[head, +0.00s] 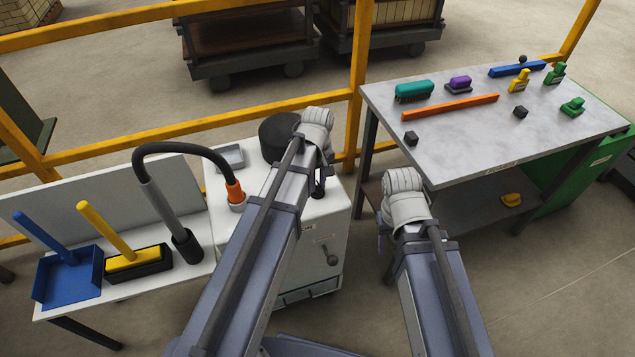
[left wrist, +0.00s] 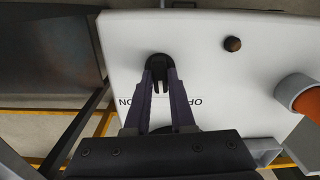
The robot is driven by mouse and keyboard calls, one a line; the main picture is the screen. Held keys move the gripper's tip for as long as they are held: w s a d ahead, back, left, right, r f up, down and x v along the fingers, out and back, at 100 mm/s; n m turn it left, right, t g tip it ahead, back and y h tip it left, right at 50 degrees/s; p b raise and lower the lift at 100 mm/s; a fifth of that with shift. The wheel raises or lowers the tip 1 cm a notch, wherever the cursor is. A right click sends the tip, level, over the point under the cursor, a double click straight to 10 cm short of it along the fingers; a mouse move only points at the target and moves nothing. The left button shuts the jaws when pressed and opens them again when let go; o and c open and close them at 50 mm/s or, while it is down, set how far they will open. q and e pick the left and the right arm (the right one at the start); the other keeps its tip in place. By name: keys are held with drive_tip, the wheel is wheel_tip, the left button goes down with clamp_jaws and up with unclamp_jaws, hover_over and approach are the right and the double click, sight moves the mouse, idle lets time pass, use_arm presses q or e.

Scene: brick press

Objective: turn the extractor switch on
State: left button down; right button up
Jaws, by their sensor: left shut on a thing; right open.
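The extractor is a white cabinet (head: 318,222) with a black drum and a hose. Its switch (left wrist: 159,60) is a black piece on the white top in the left wrist view. My left gripper (left wrist: 160,82) is shut on it from above. Upside-down lettering shows on both sides of the fingers, reading ON at left and part of OFF at right. Which way the switch is set cannot be told, as the fingers hide most of it.
A black hose (head: 165,205) with an orange collar (head: 236,192) rises left of my left arm. A small dark knob (left wrist: 232,44) is beside the switch. A grey workbench (head: 455,150) with brushes and small blocks stands right. Yellow rails (head: 215,122) run behind.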

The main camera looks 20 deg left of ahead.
sight(317, 186)
use_arm(q)
drive_tip(key=m, duration=0.5)
drive_tip(key=shift+m, duration=2.4)
drive_tip(key=c, duration=0.8)
unclamp_jaws()
drive_tip(key=shift+o, duration=0.2)
wheel_tip(317, 186, up, 8)
drive_tip(key=p, duration=0.8)
drive_tip(key=shift+f, duration=0.1)
